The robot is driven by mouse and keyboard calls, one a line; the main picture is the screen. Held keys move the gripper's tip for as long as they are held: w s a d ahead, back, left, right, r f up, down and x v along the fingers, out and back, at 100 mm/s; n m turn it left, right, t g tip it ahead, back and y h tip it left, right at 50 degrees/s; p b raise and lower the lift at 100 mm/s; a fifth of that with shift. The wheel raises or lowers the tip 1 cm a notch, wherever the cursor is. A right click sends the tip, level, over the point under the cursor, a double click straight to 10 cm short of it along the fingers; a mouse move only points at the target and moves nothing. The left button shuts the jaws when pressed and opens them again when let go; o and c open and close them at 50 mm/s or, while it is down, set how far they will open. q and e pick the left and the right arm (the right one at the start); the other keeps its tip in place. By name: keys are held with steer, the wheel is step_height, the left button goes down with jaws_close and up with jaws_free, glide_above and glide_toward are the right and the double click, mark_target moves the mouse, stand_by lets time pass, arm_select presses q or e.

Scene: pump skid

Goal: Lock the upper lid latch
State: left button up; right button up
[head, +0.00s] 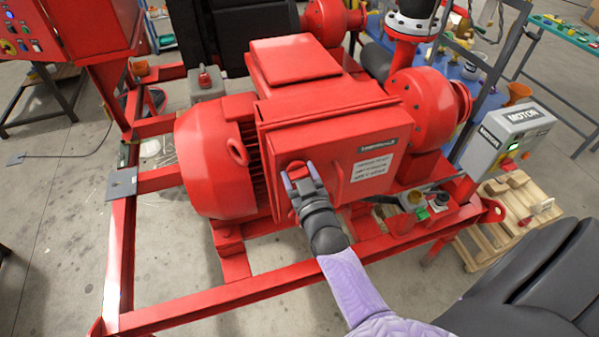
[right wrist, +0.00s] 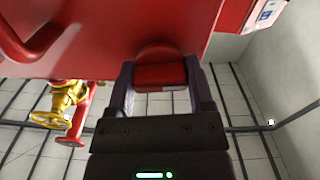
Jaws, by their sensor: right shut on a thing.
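The red motor's terminal box (head: 325,150) has a red latch knob (head: 296,168) on its front face, near the left side. My right gripper (head: 300,178) reaches it from the front, its two fingers on either side of the knob. In the right wrist view, the red latch (right wrist: 160,77) sits between the two dark fingers (right wrist: 160,85), which are shut on it. The latch's far side and its join with the box are partly hidden. I cannot tell the latch's exact turn. My left gripper is not in view.
A red skid frame (head: 230,299) runs around the motor (head: 212,165). A grey MOTOR control box (head: 507,140) stands to the right, above a wooden pallet (head: 515,205). A red panel (head: 75,30) is at the upper left. Open floor lies at the left.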

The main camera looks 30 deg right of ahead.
steer(key=shift+m, duration=1)
steer(key=o, duration=1.2)
steer(key=shift+o, duration=0.2)
steer(key=v, duration=1)
steer(key=shift+p, duration=0.3)
